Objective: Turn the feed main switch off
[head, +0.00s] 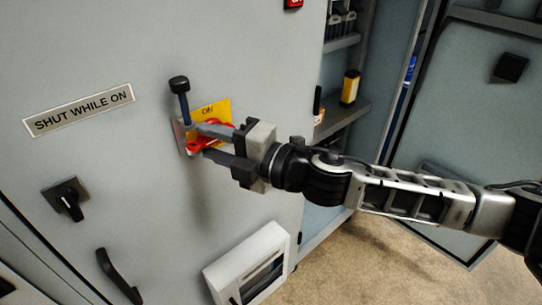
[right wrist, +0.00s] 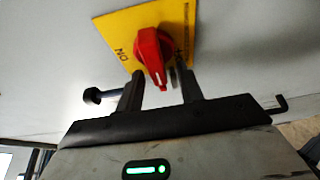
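The feed main switch is a red rotary handle (head: 218,134) on a yellow plate (head: 220,110) marked ON, on the grey cabinet front. In the right wrist view the red handle (right wrist: 151,55) stands out from the yellow plate (right wrist: 118,30). My right gripper (head: 197,140) reaches in from the right, its fingers apart. In the wrist view its fingertips (right wrist: 160,82) lie on either side of the handle's near end, with a gap visible beside it. Whether a finger touches the handle is unclear. My left gripper is not in view.
A lever with a black knob (head: 179,84) stands just left of the switch, close to my upper finger. A small black rotary switch (head: 66,200), a black door handle (head: 119,276) and a white-framed box (head: 249,264) are on the cabinet. Open shelving (head: 345,115) is at right.

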